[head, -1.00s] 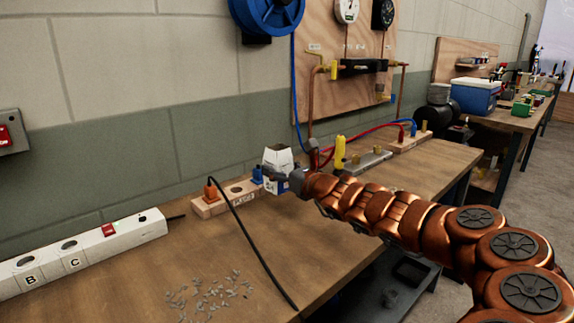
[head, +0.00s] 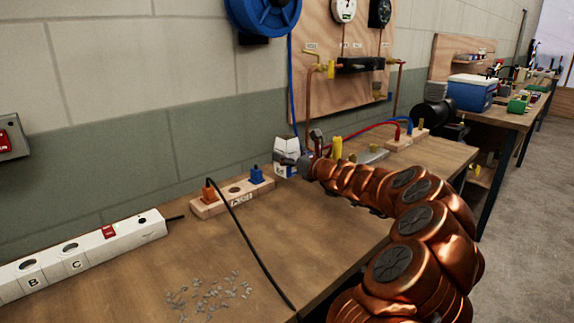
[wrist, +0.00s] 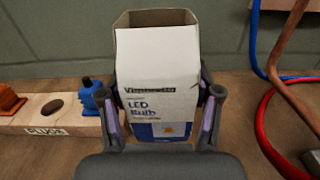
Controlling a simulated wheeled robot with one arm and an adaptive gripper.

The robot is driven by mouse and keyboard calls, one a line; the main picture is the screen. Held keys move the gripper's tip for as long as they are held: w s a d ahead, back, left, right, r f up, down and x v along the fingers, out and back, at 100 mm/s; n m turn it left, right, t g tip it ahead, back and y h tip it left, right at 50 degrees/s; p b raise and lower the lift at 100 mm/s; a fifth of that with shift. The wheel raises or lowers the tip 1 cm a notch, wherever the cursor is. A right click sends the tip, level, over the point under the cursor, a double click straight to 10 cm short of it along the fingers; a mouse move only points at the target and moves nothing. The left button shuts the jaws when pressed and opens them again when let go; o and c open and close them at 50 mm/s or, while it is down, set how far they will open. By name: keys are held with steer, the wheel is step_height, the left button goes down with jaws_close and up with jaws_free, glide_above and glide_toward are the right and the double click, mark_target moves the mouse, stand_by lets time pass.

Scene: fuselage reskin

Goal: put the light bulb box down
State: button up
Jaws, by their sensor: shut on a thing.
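The light bulb box (head: 288,150) is white and blue with an open top. It is upright near the wall at the back of the wooden workbench (head: 150,270). My gripper (head: 300,163) is shut on it. In the wrist view the box (wrist: 158,85) faces me with its "LED Bulb" print, and my gripper (wrist: 162,115) has one finger along each side. The box's lower front is hidden by the gripper. I cannot tell whether its base touches the bench.
A wooden block with an orange and a blue plug (head: 232,196) lies left of the box. Red and blue hoses (head: 362,133) and a yellow-handled part (head: 336,147) are to the right. A power strip (head: 80,255) and scattered small grey pieces (head: 210,292) lie nearer.

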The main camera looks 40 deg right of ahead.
steer(key=shift+w+d, duration=0.15)
steer(key=shift+w, duration=0.05)
steer(key=shift+d+f+b, duration=0.1)
steer(key=shift+f+b, duration=0.25)
steer(key=shift+f, duration=1.4)
steer(key=shift+f, duration=0.1)
steer(key=o, duration=0.9)
steer(key=shift+c, duration=0.2)
steer(key=shift+s, duration=0.1)
steer(key=shift+s+d, duration=0.25)
steer(key=shift+s, duration=1.55)
steer(key=shift+s+d, duration=0.2)
steer(key=shift+s, duration=1.55)
